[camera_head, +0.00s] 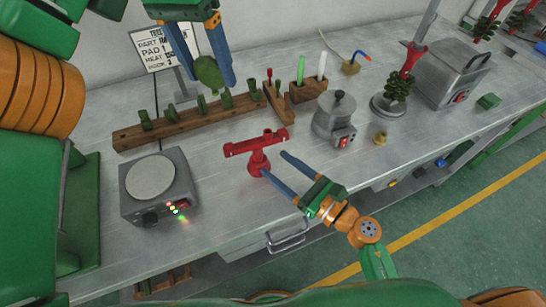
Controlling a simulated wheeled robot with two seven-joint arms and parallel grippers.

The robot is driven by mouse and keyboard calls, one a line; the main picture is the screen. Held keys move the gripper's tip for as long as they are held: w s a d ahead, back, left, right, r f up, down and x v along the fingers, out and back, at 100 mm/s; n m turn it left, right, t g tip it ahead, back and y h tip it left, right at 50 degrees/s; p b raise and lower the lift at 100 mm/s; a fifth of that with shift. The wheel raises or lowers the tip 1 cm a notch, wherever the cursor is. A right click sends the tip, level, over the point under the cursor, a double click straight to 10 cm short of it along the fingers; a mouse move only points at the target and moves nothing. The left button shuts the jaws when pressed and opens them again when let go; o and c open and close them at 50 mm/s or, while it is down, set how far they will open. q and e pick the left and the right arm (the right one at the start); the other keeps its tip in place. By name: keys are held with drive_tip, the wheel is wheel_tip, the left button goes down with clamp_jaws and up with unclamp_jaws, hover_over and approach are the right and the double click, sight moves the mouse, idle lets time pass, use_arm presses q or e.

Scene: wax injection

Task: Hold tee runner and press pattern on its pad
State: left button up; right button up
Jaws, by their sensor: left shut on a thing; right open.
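The red tee runner (258,158) stands upright on the bench in front of the wooden rack, with its crossbar on top. My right gripper (275,164) is open, its blue fingers reaching in from the right, close to the runner's stem and base. I cannot tell whether they touch it. My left gripper (208,88) comes down from the top, above the back of the bench. It is shut on a dark green pattern (208,71), held between its blue fingers above the rack. The pads on the runner are too small to tell apart.
A wooden rack (180,127) holds several green patterns. A hot plate (153,178) with lit lamps stands at left. A metal pot (335,117), a small brass piece (380,138) and a red-stemmed tree (397,86) stand right. A sign (157,49) is partly hidden behind my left gripper.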

sight(249, 142)
use_arm(q)
drive_tip(key=shift+a, duration=0.1)
use_arm(e)
drive_tip(key=x, duration=1)
drive_tip(key=shift+w+a, duration=0.15)
drive_tip(key=shift+w, duration=0.15)
clamp_jaws()
use_arm(q)
wheel_tip(249, 142, down, 12)
drive_tip(key=shift+r+n, duration=0.1)
drive_tip(key=shift+n, duration=1.1)
drive_tip(key=shift+f, duration=0.9)
